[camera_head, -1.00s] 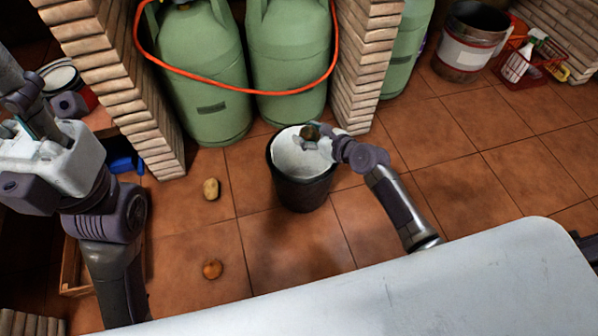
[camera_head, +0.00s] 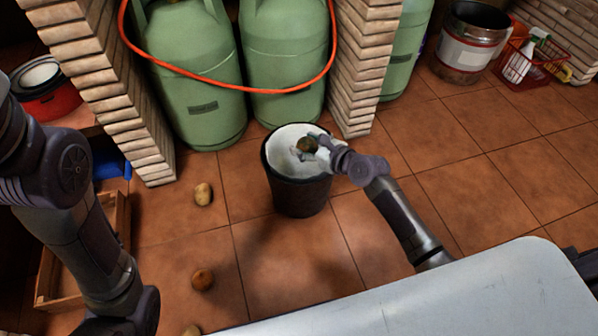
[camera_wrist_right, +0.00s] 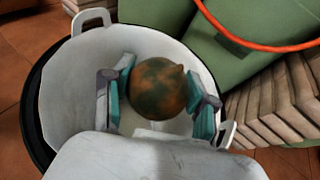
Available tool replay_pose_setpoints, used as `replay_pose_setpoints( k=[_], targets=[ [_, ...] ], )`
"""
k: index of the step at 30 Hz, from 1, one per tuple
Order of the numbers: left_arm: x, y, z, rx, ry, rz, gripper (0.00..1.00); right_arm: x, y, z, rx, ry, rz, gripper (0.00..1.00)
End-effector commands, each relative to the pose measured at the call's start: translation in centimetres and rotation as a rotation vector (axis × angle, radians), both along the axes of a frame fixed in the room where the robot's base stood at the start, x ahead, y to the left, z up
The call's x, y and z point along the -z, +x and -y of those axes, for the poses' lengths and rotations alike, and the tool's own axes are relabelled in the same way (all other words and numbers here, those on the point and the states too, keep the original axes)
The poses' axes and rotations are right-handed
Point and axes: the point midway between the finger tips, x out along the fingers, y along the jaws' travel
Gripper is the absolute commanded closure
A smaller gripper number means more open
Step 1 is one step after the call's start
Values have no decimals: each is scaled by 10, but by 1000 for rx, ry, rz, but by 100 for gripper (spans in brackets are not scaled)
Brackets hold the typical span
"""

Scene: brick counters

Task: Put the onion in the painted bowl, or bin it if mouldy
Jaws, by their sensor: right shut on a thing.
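The onion (camera_head: 307,145) is brown-orange with dark green, mould-like patches over much of its skin, clear in the right wrist view (camera_wrist_right: 158,85). My right gripper (camera_wrist_right: 161,95) is shut on it, one finger on each side. It holds the onion over the open mouth of a black bin (camera_head: 300,193) with a white lining. In the right wrist view the bin's pale inside (camera_wrist_right: 70,95) surrounds the onion. My left arm shows at the left, but its gripper is out of the picture. I see no bowl that I can tell is the painted one.
A potato (camera_head: 203,194) and a round brown vegetable (camera_head: 203,280) lie on the tiled floor. Green gas cylinders (camera_head: 285,60) and a brick pillar (camera_head: 357,75) stand behind the bin. A pale worktop (camera_head: 430,300) spans the front.

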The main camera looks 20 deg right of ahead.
Motion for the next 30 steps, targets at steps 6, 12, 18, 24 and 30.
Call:
replay_pose_setpoints(
  k=[6, 12, 18, 24, 30],
  targets=[
    [0, 0, 0, 0, 0, 0, 60, 0, 0, 0, 0, 0, 1, 15],
    [0, 0, 0, 0, 0, 0, 60, 0, 0, 0, 0, 0, 0, 14],
    [0, 0, 0, 0, 0, -1, 60, -1, -4, 2, 0, 1, 0, 14],
    [0, 0, 0, 0, 0, -1, 60, -13, -30, 16, 0, 0, 0, 14],
    [0, 0, 0, 0, 0, -1, 60, -29, -65, 35, 0, 0, -1, 14]
  ],
)
